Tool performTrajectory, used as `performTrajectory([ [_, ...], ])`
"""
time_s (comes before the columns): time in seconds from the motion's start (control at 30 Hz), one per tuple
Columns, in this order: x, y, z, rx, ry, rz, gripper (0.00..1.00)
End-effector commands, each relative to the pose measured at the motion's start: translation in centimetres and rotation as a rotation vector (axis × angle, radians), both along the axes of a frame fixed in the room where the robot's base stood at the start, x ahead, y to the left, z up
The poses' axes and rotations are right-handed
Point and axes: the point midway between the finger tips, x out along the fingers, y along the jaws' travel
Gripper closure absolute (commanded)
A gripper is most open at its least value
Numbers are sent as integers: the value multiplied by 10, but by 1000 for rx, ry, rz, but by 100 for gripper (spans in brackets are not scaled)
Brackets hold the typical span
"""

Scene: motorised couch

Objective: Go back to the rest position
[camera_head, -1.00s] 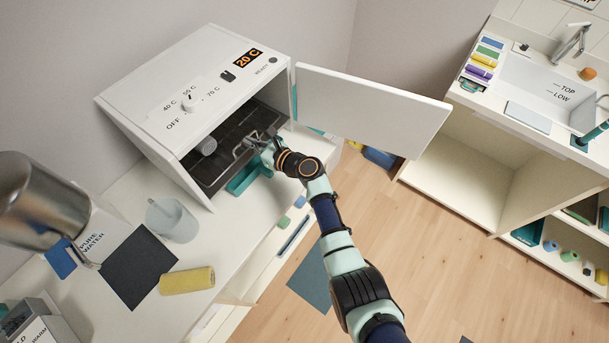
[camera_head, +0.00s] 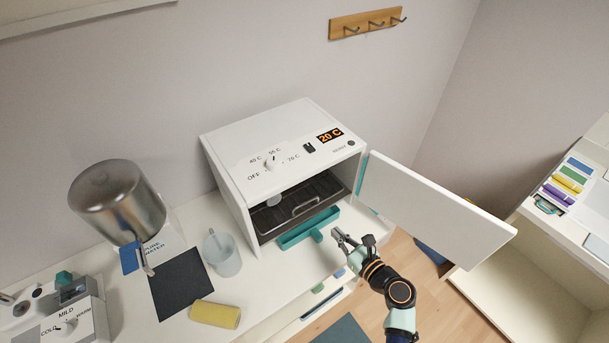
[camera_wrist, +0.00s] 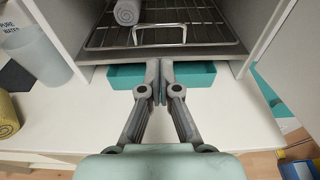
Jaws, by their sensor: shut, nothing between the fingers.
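My gripper (camera_head: 342,237) is shut and empty, in front of the open white warming cabinet (camera_head: 225,180), above the counter's front part. In the wrist view my gripper (camera_wrist: 160,85) has its fingertips together, overlapping the view of the teal tray. The cabinet's door (camera_head: 435,210) stands wide open to the right. Inside is a dark rack with a wire handle (camera_head: 305,206). A rolled grey towel (camera_wrist: 127,12) lies on the rack. The teal tray (camera_head: 308,228) lies on the counter below the cabinet opening. The display reads 20 C.
A clear cup (camera_head: 222,254), a dark mat (camera_head: 181,284) and a yellow roll (camera_head: 215,314) are on the counter to the left. A metal tank (camera_head: 117,203) stands farther left. The open door is right of my arm. Floor shows below right.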

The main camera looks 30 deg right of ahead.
Motion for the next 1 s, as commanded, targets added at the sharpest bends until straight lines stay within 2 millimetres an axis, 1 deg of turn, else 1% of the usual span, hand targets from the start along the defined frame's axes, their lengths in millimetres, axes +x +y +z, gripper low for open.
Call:
performTrajectory([
  [0.17,1,1,1,-8,0,5,100],
  [0.23,6,13,5,-77,7,44,100],
  [0.27,10,23,10,-138,11,77,100],
  [0.33,22,60,24,-370,22,199,100],
  [0.37,27,82,32,-508,25,269,100],
  [0.4,32,114,44,-724,24,374,100],
  [0.43,35,139,53,-901,19,457,100],
  [0.47,35,164,63,-1086,9,537,100],
  [0.5,32,193,76,-1329,-5,633,100],
  [0.57,24,228,95,-1667,-31,752,100],
  [0.6,16,247,108,-1864,-45,812,100],
  [0.67,3,268,127,-2133,-61,881,100],
  [0.7,-6,280,140,-2293,-68,916,100],
  [0.77,-22,294,159,-2517,-70,957,100],
  [0.8,-34,302,171,-2655,-67,976,100],
  [0.87,-52,311,190,-2848,-54,997,100],
  [0.9,-66,315,203,-2969,-39,1007,100],
  [0.93,-66,313,223,2967,27,-1010,100],
  [0.97,-64,311,236,-2971,-24,1017,100],
  [1.0,-64,310,248,-2967,-21,1017,100],
])
